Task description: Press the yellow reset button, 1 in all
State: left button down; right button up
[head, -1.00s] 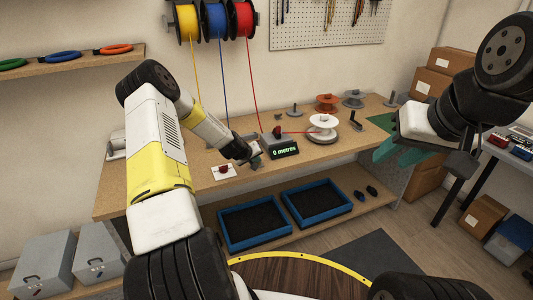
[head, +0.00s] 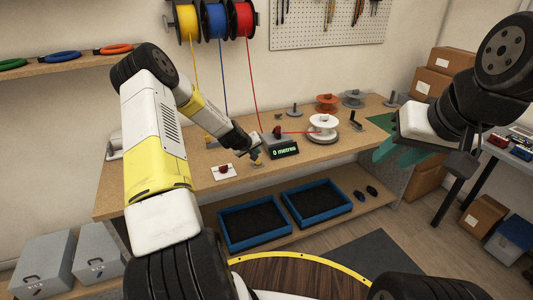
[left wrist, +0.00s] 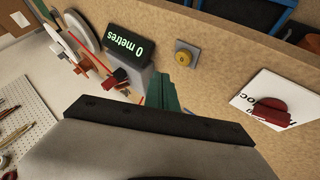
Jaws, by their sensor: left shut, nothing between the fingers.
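The yellow reset button (left wrist: 184,57) sits on a small grey square base on the workbench, in full view of the left wrist camera. In the head view the button (head: 257,164) is small, near the bench's front edge and just below my left gripper (head: 256,151). In the left wrist view the green fingers (left wrist: 164,93) of this gripper are together and empty, just beside the button's base. A gap to the button seems to show, but its height is hard to tell. My right gripper (head: 405,152) hangs at the right, away from the button; its finger gap is unclear.
A display reading "0 metres" (head: 285,149) stands right of the button. A white card with a red part (head: 224,171) lies to its left. A white spool (head: 322,127) with red wire is farther right. Blue trays (head: 254,224) sit on the lower shelf.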

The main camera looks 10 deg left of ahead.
pick_arm(q)
jog(key=shift+r, duration=1.2)
jog(key=s+d+r+m+g, duration=0.1)
jog(key=s+d+r+m, duration=0.25)
jog(key=s+r, duration=0.65)
jog(key=s+d+r+m+g, duration=0.15)
jog(key=s+d+r, duration=0.4)
jog(key=r, duration=0.75)
jog(key=s+r+m, duration=0.1)
jog(key=s+r, duration=0.2)
jog(key=s, duration=1.1)
jog(key=s+r, duration=0.4)
jog(key=s, duration=0.9)
jog(key=shift+s+a+m, duration=0.4)
